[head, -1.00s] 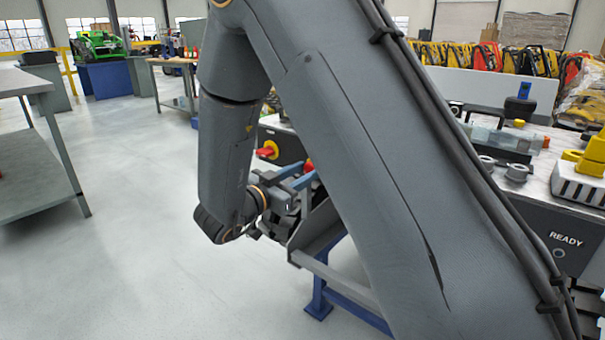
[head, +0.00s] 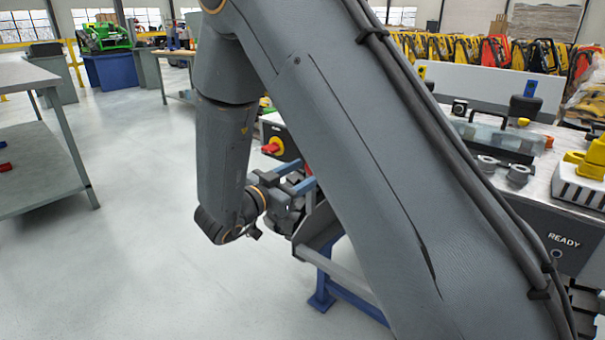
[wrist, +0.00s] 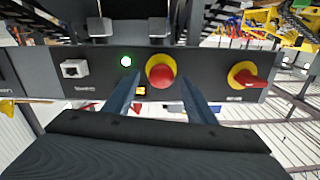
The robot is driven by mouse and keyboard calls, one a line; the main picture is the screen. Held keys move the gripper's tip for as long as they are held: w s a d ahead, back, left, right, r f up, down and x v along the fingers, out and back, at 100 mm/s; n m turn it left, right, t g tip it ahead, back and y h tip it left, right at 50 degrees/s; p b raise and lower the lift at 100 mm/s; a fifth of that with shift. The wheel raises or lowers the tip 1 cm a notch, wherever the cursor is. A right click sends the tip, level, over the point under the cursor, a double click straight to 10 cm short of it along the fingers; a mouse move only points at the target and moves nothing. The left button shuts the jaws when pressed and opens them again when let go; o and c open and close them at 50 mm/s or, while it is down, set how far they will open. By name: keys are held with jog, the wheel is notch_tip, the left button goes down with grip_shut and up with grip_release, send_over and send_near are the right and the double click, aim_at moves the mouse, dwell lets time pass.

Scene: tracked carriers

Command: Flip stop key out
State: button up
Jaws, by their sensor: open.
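A dark control panel (wrist: 100,88) spans the wrist view. It carries a red mushroom button on a yellow collar (wrist: 161,71) in the middle and a red turn handle on a yellow disc (wrist: 245,77) at the right. I cannot tell by label which is the stop key. My gripper (wrist: 160,80) is open, its two blue-grey fingers either side of and just below the red button, with nothing between them. I cannot tell if they touch the panel. In the head view the red handle (head: 271,148) shows left of my gripper (head: 300,178); my arm hides most of the panel.
A grey bench (head: 40,170) stands left in the head view, with open floor (head: 150,270) between.

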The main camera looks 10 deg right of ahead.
jog(key=p+v, duration=0.1)
jog(key=v, duration=0.7)
